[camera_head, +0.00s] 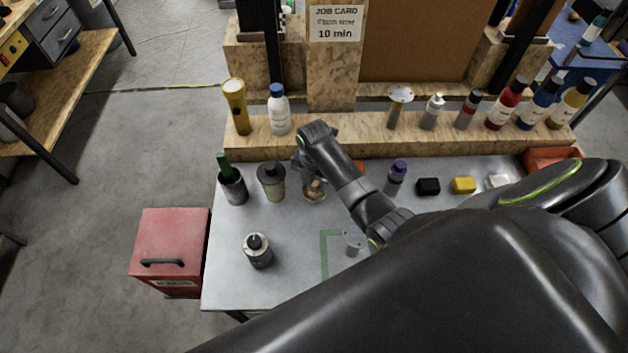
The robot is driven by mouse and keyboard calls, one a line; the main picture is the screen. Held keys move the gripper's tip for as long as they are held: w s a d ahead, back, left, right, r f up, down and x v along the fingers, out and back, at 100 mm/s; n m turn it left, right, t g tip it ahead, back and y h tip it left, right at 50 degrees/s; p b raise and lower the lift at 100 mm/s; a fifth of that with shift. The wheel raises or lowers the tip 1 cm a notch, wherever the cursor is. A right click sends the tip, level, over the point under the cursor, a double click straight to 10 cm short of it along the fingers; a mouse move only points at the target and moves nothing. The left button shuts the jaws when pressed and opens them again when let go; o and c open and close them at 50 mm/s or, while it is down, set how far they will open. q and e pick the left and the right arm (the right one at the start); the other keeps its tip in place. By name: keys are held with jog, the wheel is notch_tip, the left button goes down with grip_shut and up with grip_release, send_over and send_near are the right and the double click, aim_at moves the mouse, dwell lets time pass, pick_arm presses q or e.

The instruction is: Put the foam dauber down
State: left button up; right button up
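My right arm reaches in from the lower right, and its gripper (308,176) points down over the back middle of the grey bench top (222,290). Just beneath the gripper is a small brownish, round-topped thing (315,190) in or over a pale round base. It may be the foam dauber, but it is too small and partly covered to be sure. I cannot tell whether the fingers hold it. A small grey upright piece (352,243) stands by a green tape outline (324,262), partly behind my arm. My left gripper is not in view.
A black-topped jar (272,182), a cup with a green handle (233,187) and a metal canister (258,252) stand on the left. A purple-capped bottle (396,178) and black (428,187) and yellow (464,185) blocks stand right. Bottles line the wooden shelf (350,135) behind.

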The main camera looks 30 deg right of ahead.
aim_at(314, 183)
jog(key=shift+o, duration=0.3)
jog(key=shift+r, duration=0.1)
notch_tip(314, 183, up, 10)
jog(key=shift+f+b, duration=0.25)
jog(key=shift+b, duration=1)
notch_tip(314, 183, up, 3)
jog(key=shift+f+p, duration=0.15)
jog(key=shift+p, duration=0.7)
jog(key=shift+f, duration=0.1)
